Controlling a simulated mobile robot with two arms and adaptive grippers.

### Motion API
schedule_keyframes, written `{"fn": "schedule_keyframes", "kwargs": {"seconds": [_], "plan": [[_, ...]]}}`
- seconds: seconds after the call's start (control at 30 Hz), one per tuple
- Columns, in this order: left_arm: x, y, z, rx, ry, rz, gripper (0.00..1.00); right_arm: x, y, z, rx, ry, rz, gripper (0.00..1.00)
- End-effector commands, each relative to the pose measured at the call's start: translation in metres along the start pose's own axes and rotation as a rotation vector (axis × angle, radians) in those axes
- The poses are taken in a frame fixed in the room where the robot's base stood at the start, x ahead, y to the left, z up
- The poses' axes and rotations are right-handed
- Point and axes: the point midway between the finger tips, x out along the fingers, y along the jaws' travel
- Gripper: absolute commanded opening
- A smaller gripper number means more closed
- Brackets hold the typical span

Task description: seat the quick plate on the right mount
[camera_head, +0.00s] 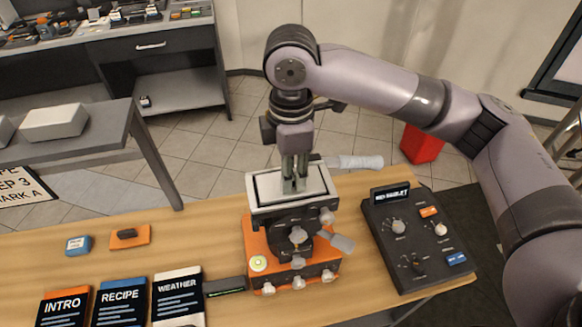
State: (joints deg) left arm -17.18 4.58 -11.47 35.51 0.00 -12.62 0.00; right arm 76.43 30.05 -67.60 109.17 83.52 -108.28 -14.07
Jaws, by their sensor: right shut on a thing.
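The right mount (261,237) is an orange block with a black clamp head and several pale knobs, standing upright on the wooden table. The quick plate (268,188) appears to be the light grey rectangular plate with a dark rim at the top of this mount. My right gripper (294,184) points straight down over the plate's middle, its fingers shut on a small raised part there. The fingertips partly cover that part. I cannot tell whether the plate lies flush on the mount. My left gripper is out of view.
A black control panel (414,262) with knobs stands close to the right of the mount. INTRO (63,309), RECIPE (119,304) and WEATHER (178,298) cards lie front left. A small orange plate (138,240) and a blue block (78,246) lie behind them.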

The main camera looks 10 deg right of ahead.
Motion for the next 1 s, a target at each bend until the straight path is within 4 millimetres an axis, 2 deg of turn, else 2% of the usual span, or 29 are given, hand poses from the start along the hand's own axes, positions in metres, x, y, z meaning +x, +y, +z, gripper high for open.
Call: {"fn": "schedule_keyframes", "kwargs": {"seconds": [0.33, 0.37, 0.4, 0.7, 1.0], "plan": [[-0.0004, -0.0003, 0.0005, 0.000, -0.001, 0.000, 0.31, 0.0013, 0.0001, 0.0000, 0.000, 0.000, 0.001, 0.00], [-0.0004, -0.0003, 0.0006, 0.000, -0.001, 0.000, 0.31, 0.0013, 0.0001, 0.0000, 0.000, 0.000, 0.001, 0.26], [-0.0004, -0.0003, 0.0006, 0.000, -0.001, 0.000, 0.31, 0.0013, 0.0001, 0.0000, 0.000, 0.000, 0.001, 0.29], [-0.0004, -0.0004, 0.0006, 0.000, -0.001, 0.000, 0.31, 0.0013, 0.0001, -0.0001, 0.000, 0.000, 0.001, 0.48], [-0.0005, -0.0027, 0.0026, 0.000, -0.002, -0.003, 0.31, 0.0000, 0.0002, -0.0002, 0.000, 0.000, 0.001, 0.48]]}}
